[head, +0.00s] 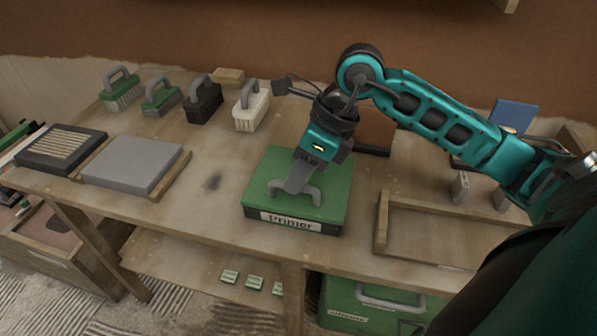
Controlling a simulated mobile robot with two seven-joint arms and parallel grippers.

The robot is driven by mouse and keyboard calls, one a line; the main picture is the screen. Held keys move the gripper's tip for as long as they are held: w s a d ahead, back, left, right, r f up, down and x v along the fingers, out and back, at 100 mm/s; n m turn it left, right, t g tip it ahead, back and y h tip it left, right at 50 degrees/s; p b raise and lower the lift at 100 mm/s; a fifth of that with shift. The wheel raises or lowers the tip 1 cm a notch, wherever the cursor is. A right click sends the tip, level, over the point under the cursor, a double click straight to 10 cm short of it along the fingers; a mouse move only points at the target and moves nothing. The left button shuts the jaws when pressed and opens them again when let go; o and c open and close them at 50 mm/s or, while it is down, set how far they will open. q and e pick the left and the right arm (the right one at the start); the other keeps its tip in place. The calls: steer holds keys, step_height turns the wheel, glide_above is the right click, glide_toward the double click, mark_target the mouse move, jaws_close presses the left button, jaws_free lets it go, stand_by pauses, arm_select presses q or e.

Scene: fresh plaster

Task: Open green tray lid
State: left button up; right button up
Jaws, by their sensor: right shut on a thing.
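The green tray lid (262,187) lies flat on a dark tray (265,222) labelled "Primer", in the middle of the bench. The lid has a grey arched handle (314,193) on top. My right gripper (297,186) comes down from above and is shut on this handle; its fingers hide part of the handle. The lid appears to sit on the tray, with no clear gap showing. My left gripper is not in view.
Several handled blocks, including a green one (122,93) and a cream one (250,108), stand along the back left. A grey-topped tray (130,163) is at the left. An empty wooden frame (425,235) lies to the right. A green case (350,296) stands below.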

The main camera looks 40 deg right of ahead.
jaws_close()
steer(key=shift+r, duration=0.1)
